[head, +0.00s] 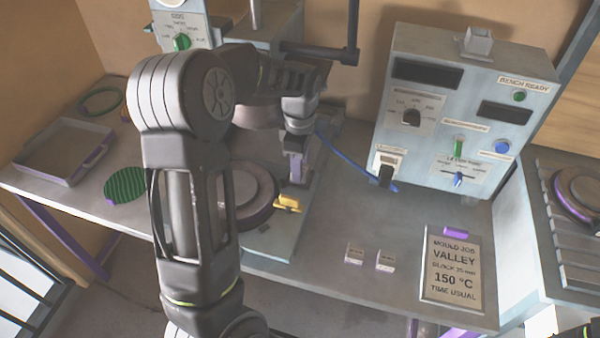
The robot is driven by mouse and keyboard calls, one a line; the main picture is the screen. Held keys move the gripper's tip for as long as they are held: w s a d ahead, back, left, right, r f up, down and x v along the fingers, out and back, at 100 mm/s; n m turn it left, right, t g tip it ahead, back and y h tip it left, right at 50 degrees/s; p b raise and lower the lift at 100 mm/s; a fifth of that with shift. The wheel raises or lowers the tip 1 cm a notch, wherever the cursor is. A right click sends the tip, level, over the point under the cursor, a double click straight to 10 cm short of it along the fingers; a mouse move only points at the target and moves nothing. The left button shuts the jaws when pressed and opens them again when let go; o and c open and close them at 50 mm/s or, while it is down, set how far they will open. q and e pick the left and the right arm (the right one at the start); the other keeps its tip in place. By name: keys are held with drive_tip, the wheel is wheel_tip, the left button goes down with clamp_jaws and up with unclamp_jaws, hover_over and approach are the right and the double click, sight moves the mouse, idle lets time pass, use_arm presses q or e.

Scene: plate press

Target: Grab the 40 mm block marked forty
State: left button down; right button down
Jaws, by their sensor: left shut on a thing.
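Two small pale blocks stand side by side on the bench front, a left block (354,252) and a right block (385,261). Their labels are too small to read, so I cannot tell whether either is marked forty. My left gripper (297,168) points down beside the press, behind and left of these blocks and apart from them. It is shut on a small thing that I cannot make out.
The press's round plate (245,190) has a yellow tab (288,203). A control box (450,110) with a blue cable stands at the back right. A job card (452,270) reads VALLEY, 150 °C. A tray (62,150) and green ribbed disc (126,185) lie left.

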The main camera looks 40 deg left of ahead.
use_arm(q)
drive_tip(key=shift+r, duration=0.1)
wheel_tip(320, 180, up, 10)
drive_tip(key=b, duration=0.1)
idle(0.6)
drive_tip(key=shift+d, duration=0.1)
idle(0.4)
